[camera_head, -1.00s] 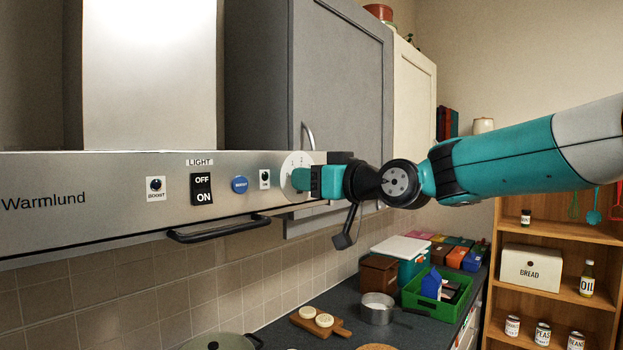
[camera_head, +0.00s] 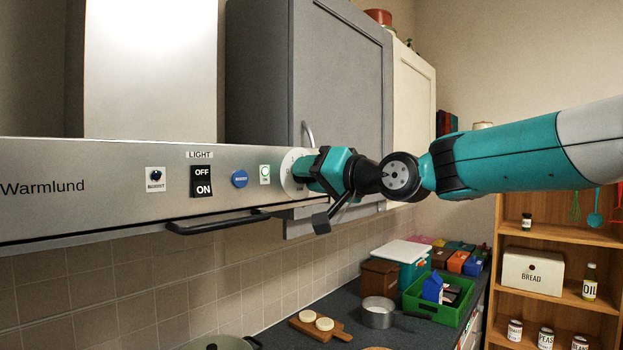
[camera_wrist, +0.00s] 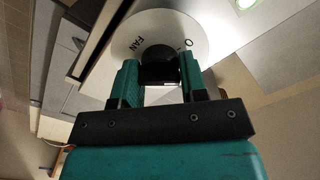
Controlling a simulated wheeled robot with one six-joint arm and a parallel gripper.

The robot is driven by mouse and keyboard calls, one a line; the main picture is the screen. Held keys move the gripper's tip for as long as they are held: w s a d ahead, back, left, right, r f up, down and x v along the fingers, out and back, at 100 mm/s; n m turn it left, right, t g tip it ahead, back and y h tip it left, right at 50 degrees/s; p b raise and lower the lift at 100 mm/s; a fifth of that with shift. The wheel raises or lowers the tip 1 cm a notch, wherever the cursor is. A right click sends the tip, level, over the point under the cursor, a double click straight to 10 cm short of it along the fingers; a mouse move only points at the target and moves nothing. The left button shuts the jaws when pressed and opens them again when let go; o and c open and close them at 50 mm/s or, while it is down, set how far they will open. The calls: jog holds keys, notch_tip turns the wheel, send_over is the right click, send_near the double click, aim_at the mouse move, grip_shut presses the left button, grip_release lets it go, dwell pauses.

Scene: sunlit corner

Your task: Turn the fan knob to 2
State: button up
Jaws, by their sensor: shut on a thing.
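The fan dial (camera_head: 289,172) is a white disc at the right end of the steel hood front (camera_head: 110,205). In the wrist view the dial (camera_wrist: 196,30) shows the word FAN and a 0, with a dark knob (camera_wrist: 158,54) at its middle. My gripper (camera_wrist: 158,80) has its two teal fingers either side of the knob and is shut on it. In the head view my gripper (camera_head: 306,170) reaches the dial from the right and covers much of it. The number 2 and the knob's pointer cannot be made out.
A black rail (camera_head: 218,224) juts out below. A grey cupboard (camera_head: 345,90) stands close behind my gripper.

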jog(key=m, duration=0.5)
jog(key=shift+m+p, duration=0.75)
jog(key=shift+m, duration=1.75)
jog(key=o, duration=0.9)
jog(key=shift+d, duration=0.1)
jog(key=b+v, duration=0.8)
jog(key=v, duration=0.9)
jog(key=shift+s, duration=0.2)
